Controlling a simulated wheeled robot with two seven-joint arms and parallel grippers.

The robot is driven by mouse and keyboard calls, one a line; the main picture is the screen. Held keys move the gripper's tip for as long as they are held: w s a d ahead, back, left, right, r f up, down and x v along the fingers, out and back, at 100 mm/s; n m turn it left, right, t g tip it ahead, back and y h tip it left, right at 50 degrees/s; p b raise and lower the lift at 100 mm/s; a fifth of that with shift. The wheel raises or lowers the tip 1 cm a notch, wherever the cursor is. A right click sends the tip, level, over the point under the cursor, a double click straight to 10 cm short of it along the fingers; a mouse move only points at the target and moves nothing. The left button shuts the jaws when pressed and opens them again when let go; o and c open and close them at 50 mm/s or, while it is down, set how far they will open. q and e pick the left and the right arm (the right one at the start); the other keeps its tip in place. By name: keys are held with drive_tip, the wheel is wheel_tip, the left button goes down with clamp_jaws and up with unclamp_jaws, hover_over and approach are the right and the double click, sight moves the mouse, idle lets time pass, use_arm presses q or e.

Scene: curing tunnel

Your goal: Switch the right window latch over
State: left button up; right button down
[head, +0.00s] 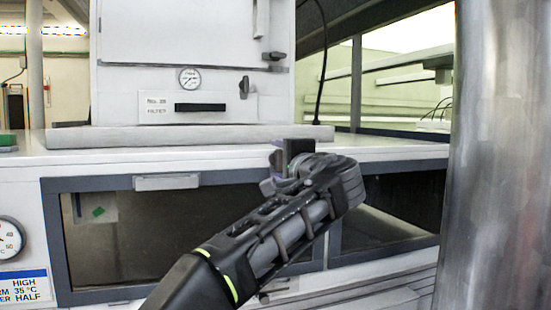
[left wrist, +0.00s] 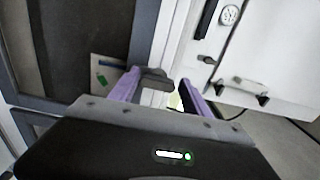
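My left gripper (head: 285,168) is at the front edge of the white cabinet top, between the left and right windows. In the left wrist view its two purple fingers (left wrist: 158,92) stand apart. A dark grey piece (left wrist: 154,78), perhaps the right window latch, shows between the fingertips, close to the left one; I cannot tell whether they touch. In the head view my gripper and wrist hide that spot. The right window (head: 390,215) is dark with a grey frame, partly behind my arm. My right gripper is not in view.
The left window (head: 165,245) has a pale handle (head: 166,181) on its top rail. A white box with a gauge (head: 190,79) and dark catches (head: 244,87) stands on the cabinet. A wide metal post (head: 500,160) fills the right side. The cabinet top right of the gripper is clear.

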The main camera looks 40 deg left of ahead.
use_arm(q)
drive_tip(key=shift+o, duration=1.1)
drive_tip(key=shift+d, duration=0.1)
drive_tip(key=shift+s+d, duration=0.1)
drive_tip(key=shift+d, duration=0.15)
drive_tip(key=v, duration=0.7)
drive_tip(key=shift+s+b, duration=0.2)
drive_tip(key=shift+b, duration=0.2)
